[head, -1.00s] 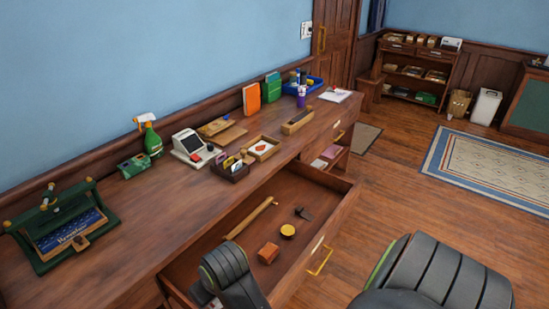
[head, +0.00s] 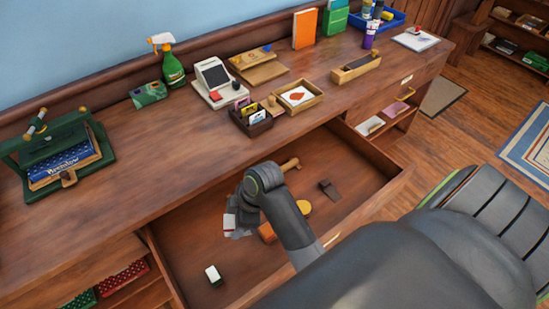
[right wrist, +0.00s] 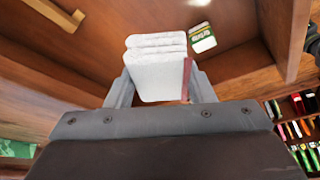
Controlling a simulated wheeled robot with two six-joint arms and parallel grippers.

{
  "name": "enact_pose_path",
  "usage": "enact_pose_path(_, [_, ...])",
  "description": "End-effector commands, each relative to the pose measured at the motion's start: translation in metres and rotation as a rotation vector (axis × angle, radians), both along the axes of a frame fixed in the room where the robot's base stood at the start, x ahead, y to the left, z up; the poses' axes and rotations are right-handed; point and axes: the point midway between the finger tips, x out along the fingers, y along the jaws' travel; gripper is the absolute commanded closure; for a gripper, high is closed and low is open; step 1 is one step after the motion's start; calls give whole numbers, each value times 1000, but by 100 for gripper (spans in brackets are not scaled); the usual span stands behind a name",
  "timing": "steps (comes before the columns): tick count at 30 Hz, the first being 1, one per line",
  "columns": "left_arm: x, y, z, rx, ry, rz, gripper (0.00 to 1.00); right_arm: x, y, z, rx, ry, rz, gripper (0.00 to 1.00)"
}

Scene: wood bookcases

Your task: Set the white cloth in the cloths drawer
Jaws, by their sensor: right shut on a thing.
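The white cloth (right wrist: 157,65) is a folded, thick pad between the fingers of my right gripper (right wrist: 160,88) in the right wrist view. In the head view my right gripper (head: 238,222) is over the open drawer (head: 330,158), with a little of the cloth (head: 229,221) showing at its tip. The gripper is shut on the cloth. A thin reddish-brown strip shows along the cloth's right side in the wrist view. No readable label shows on the open drawer's front, which my arm partly covers. My left gripper is not in view.
The drawer holds a white-and-green box (head: 213,275), an orange-brown block (head: 267,233), a yellow round tin (head: 303,207), a dark wedge (head: 329,190) and a wooden rod (head: 290,165). Bare floor shows between them. The desktop above carries a card box (head: 250,122) near its edge.

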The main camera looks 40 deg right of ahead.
Motion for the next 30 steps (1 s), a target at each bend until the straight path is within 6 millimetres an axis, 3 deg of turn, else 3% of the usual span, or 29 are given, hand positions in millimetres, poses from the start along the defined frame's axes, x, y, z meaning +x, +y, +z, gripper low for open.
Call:
enact_pose_path(1, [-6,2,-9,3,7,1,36,-1,5,-15,2,2,91,70])
enact_pose_path(3, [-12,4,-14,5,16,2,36,-3,12,-27,2,1,219,70])
enact_pose_path(10, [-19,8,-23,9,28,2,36,-9,25,-51,1,-1,489,70])
enact_pose_path(14, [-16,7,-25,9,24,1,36,-11,27,-62,1,-1,541,70])
enact_pose_path(21, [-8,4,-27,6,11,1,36,-12,27,-105,0,0,547,70])
enact_pose_path(30, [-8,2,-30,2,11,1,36,-12,27,-139,-1,-1,546,70])
